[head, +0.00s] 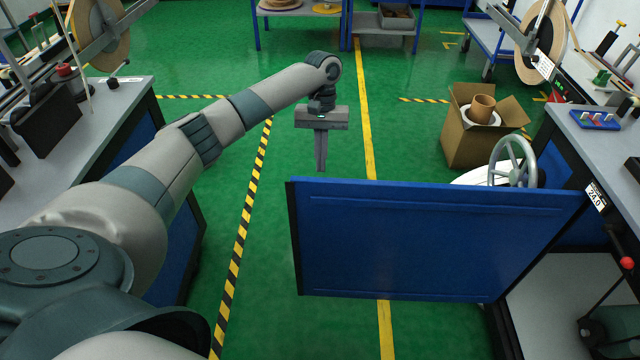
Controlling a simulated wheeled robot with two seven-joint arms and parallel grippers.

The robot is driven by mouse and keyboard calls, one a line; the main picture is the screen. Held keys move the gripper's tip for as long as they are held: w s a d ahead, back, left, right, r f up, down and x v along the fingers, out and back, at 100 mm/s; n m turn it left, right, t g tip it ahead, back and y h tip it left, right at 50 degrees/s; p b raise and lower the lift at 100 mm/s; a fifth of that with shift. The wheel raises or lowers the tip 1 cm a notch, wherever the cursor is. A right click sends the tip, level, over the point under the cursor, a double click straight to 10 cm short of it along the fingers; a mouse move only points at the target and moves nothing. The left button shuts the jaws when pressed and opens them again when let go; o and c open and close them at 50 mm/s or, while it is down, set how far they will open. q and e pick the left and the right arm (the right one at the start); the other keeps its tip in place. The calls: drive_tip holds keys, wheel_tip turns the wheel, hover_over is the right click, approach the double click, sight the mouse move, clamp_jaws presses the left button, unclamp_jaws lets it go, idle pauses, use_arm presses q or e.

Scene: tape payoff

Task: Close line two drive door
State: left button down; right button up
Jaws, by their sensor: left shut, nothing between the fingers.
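A blue door (435,240) with a dark edge stands open at the right. It swings out from the dark-framed cabinet under the right-hand bench and reaches across the aisle. The cabinet's opening (560,290) shows a pale interior. My left gripper (321,168) is shut and empty, pointing down. In the picture it is just above the door's free left end, with a small gap; it appears to be beyond the door. My right gripper is out of view.
A silver handwheel (513,160) shows behind the door. A cardboard box (480,130) holding rolls stands on the floor beyond it. A bench (95,115) with a blue cabinet stands at the left. The green floor (240,270) between is clear.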

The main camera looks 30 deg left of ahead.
sight(319, 203)
use_arm(q)
drive_tip(key=s+f, duration=0.1)
drive_tip(key=f, duration=0.2)
drive_tip(key=s+d+f, duration=0.1)
drive_tip(key=s+f, duration=0.1)
drive_tip(key=f, duration=0.1)
drive_tip(key=s+d+f, duration=0.1)
drive_tip(key=f, duration=0.2)
drive_tip(key=shift+s+d+f+p, duration=0.2)
drive_tip(key=shift+p, duration=0.1)
drive_tip(key=shift+s+d, duration=0.35)
drive_tip(key=shift+s, duration=0.2)
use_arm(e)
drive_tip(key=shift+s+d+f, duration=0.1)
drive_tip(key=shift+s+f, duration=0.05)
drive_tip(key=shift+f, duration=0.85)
use_arm(q)
drive_tip(key=shift+s, duration=0.15)
